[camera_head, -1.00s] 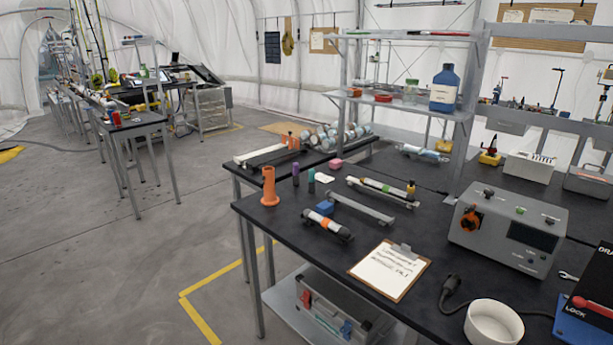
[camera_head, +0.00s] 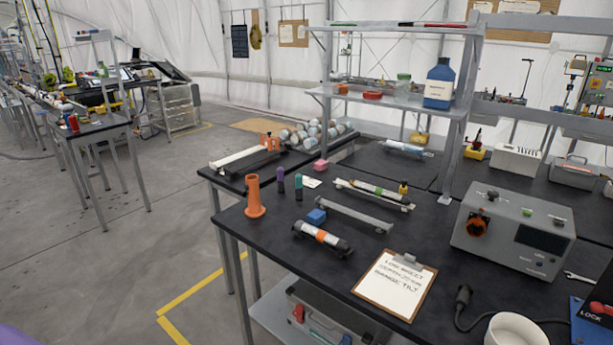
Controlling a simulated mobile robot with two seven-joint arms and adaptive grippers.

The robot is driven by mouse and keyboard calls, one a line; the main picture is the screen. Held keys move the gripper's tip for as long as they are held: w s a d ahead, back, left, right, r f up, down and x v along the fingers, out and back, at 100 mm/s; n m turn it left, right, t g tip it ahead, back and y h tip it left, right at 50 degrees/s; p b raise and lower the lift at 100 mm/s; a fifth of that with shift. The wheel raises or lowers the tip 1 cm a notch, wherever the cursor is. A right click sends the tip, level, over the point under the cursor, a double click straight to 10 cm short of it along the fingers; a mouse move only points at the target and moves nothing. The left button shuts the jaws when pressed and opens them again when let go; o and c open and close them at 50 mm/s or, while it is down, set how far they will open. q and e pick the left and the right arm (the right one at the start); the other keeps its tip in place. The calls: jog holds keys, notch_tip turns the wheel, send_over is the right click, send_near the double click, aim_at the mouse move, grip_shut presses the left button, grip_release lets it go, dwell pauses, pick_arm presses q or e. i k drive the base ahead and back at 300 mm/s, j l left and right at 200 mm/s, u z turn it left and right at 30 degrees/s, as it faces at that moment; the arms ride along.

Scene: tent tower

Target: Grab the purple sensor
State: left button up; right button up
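The purple sensor (camera_head: 280,180) is a small upright cylinder near the left edge of the dark workbench (camera_head: 262,236). It stands between the orange flared tube (camera_head: 255,197) on its left and a teal cylinder (camera_head: 298,187) on its right, apart from both. Neither of my grippers shows in the head view.
A clipboard (camera_head: 396,285) and a grey control box (camera_head: 513,232) are further right. Clear floor lies left of the bench.

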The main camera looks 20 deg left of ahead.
aim_at(281, 179)
jog(key=i+j+z, duration=0.2)
jog(key=j, duration=0.35)
jog(key=j+z, duration=0.2)
jog(key=j, duration=0.85)
jog(key=i+j+z, duration=0.1)
jog(key=j, duration=0.45)
